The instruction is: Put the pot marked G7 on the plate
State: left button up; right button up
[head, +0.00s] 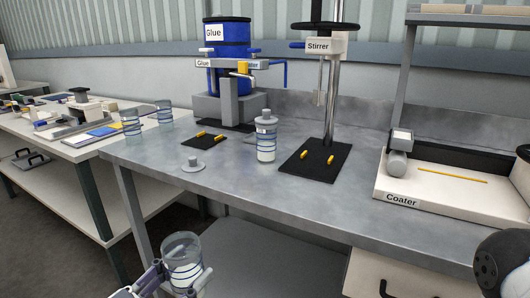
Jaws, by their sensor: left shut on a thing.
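My left gripper (160,277) is at the bottom of the head view, shut on a clear pot with blue bands (182,262). It holds the pot upright, lidless from what shows, in front of the bench's near edge. No G7 mark can be read on it. A black plate (306,172) with two yellow pegs lies under the stirrer, and a smaller black plate (207,143) with yellow pegs lies before the glue stand. My right gripper is out of view.
A loose grey lid (193,166) lies on the metal bench (225,176). Two banded pots, the nearer (131,122) and farther (165,113), stand at the left. The stirrer (325,46), glue stand (225,108) and coater (435,195) are obstacles. The bench front is mostly clear.

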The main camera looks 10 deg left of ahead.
pick_arm(q)
jog(key=w+a+r+n+t+y, duration=0.1)
jog(key=w+r+n+t+y, duration=0.2)
jog(key=w+r, duration=0.65)
jog(key=w+r+n+g+y, duration=0.1)
jog(key=w+r+n+y, duration=0.2)
jog(key=w+r+y, duration=0.3)
notch_tip(320, 180, up, 5)
jog(key=shift+w+d+r+g+y+b, duration=0.1)
jog(key=shift+w+d+g+y+b, duration=0.1)
jog(key=shift+d+g+y+b, duration=0.15)
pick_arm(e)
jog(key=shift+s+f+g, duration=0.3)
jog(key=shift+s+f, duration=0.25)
pick_arm(q)
jog(key=shift+a, duration=0.1)
